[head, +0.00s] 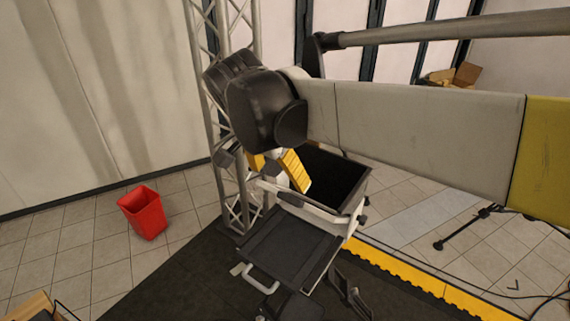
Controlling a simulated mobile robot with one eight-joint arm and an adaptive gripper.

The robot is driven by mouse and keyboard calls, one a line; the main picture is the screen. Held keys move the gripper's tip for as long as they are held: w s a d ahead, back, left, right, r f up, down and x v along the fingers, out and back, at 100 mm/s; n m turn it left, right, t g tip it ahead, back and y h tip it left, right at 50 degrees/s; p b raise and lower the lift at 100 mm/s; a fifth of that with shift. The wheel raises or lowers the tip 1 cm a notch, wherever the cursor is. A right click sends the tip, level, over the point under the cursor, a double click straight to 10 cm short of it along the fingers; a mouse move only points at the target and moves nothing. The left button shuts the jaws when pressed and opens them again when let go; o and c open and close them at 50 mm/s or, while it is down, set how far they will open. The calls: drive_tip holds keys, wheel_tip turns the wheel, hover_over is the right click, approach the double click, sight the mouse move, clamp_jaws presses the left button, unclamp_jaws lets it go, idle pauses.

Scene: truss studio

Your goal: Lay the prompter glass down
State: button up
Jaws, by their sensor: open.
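The prompter glass (338,173) appears to be the dark panel in a black frame, standing tilted up at the back of the prompter. A flat dark tray-like panel (290,246) with pale side bars and a front handle lies in front of it. My arm comes in from the right, and its black wrist joint hangs over the prompter. My gripper (284,182), with yellow and pale parts, is below that joint, close to the left side of the glass. It is open; its fingertips are hard to make out, and I cannot tell whether it touches the frame.
A metal truss tower (226,190) stands close behind and left of the prompter. A red bin (143,212) is on the tiled floor at left. A yellow edge strip (400,270) and tripod legs (465,226) lie to the right. A cardboard box (465,75) is far back.

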sight(289, 196)
drive_tip(key=x, duration=1)
drive_tip(key=shift+w+f, duration=0.2)
drive_tip(key=shift+f, duration=0.1)
drive_tip(key=shift+d, duration=0.1)
drive_tip(key=c, duration=1.4)
drive_tip(key=shift+c, duration=0.2)
